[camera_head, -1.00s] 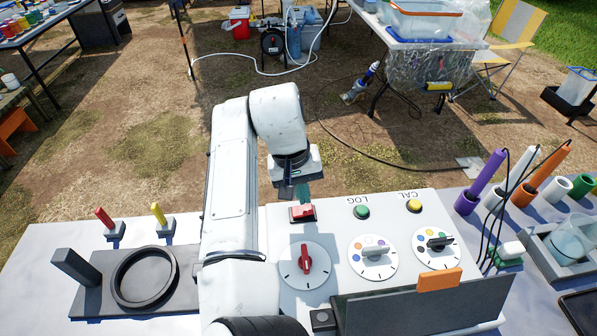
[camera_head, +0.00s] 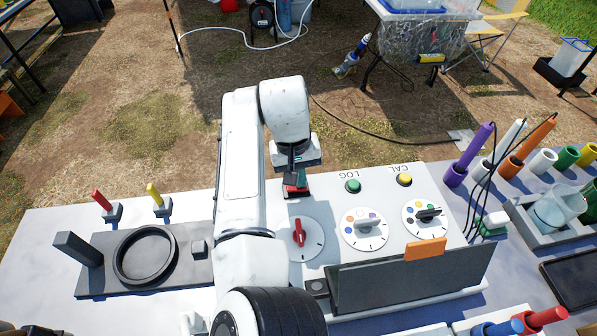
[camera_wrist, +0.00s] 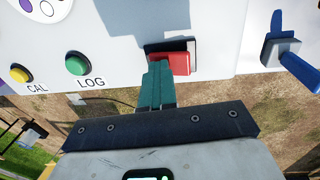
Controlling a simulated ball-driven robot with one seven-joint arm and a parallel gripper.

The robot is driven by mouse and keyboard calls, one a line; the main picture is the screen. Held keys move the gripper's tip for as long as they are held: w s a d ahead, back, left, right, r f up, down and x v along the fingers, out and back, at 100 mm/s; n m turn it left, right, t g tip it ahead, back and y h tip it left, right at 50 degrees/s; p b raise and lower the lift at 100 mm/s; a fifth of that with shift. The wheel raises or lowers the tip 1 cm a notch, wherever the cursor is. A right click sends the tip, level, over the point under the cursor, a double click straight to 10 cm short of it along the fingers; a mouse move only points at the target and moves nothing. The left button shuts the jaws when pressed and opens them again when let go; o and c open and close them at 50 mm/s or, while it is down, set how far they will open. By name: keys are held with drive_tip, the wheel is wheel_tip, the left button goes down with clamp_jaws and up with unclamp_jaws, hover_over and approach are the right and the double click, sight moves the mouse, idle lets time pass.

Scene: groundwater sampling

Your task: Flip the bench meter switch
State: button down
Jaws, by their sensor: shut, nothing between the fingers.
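The bench meter is a white panel (camera_head: 335,190) with a red rocker switch (camera_head: 291,191) at its far left part. The switch also shows in the wrist view (camera_wrist: 181,64), as a red block in a dark recess, with one side standing proud. My gripper (camera_head: 301,180) has teal fingers, shut and empty, pointing down at the switch. In the wrist view the fingertips (camera_wrist: 158,66) overlap the switch's left edge; I cannot tell if they touch it. My wrist and fingers hide part of the switch in the head view.
Beside the switch are a green LOG button (camera_head: 353,186) and a yellow CAL button (camera_head: 404,180). A black ring fixture (camera_head: 144,255) and coloured probes (camera_head: 470,155) flank the panel.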

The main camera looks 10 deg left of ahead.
drive_tip(key=shift+s+a+f, duration=0.1)
drive_tip(key=shift+f, duration=0.2)
drive_tip(key=shift+s+a, duration=0.25)
drive_tip(key=shift+a, duration=0.45)
drive_tip(key=shift+r+p, duration=0.6)
drive_tip(key=shift+p, duration=0.25)
wheel_tip(320, 180, up, 13)
drive_tip(key=a, duration=0.1)
drive_tip(key=shift+a+r+p, duration=0.15)
drive_tip(key=shift+a+p, duration=0.05)
drive_tip(key=shift+p, duration=0.25)
drive_tip(key=shift+s+a, duration=0.1)
drive_tip(key=shift+s, duration=0.05)
